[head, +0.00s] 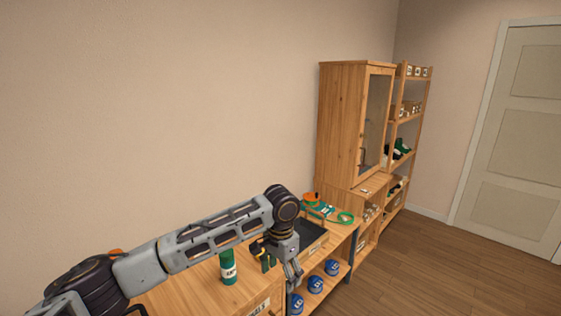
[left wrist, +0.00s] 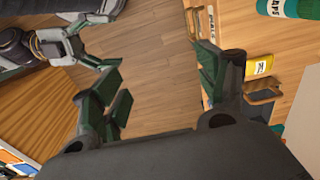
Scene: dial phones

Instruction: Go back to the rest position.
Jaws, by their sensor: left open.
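My left arm reaches in from the lower left in the head view, over the wooden bench (head: 200,283). My left gripper (head: 293,274) hangs fingers-down near the bench's front edge. In the left wrist view its two fingers (left wrist: 160,88) are wide apart, with only wooden floor between them. The gripper is open and empty. At the top left of the left wrist view is another gripper, my right one (left wrist: 108,38). Its fingers look spread, with nothing visible between them. It is not in the head view.
A green labelled bottle (head: 229,268) stands on the bench beside my left arm. A dark tray (head: 310,235) and a green cable (head: 345,217) lie farther back. Blue rolls (head: 315,284) sit on the shelf below. A tall cabinet (head: 343,125) stands behind. The floor (head: 430,270) at right is clear.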

